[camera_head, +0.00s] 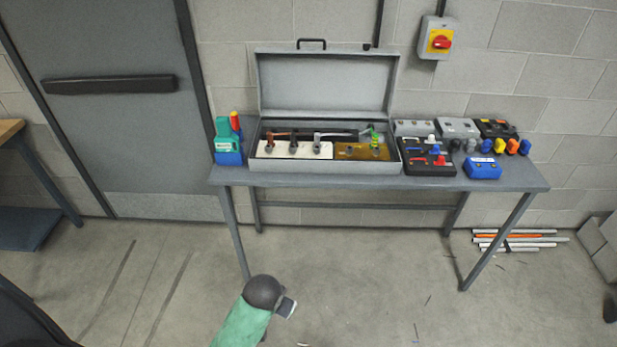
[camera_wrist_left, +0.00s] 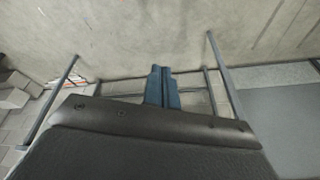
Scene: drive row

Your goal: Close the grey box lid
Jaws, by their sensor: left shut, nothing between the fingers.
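The grey box (camera_head: 325,166) stands on the table. Its lid (camera_head: 326,84) is hinged at the back, stands open and upright by the wall, and has a dark handle (camera_head: 311,43) on its top edge. Tools and small parts lie inside the box. My left gripper (camera_wrist_left: 163,87) shows in the left wrist view, its two bluish fingers together with nothing between them. In the head view an arm of mine comes up at the bottom, low in front of the table and well apart from the box; its fingers cannot be made out there. My right gripper is not in view.
Pipes (camera_head: 515,238) lie on the floor at right.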

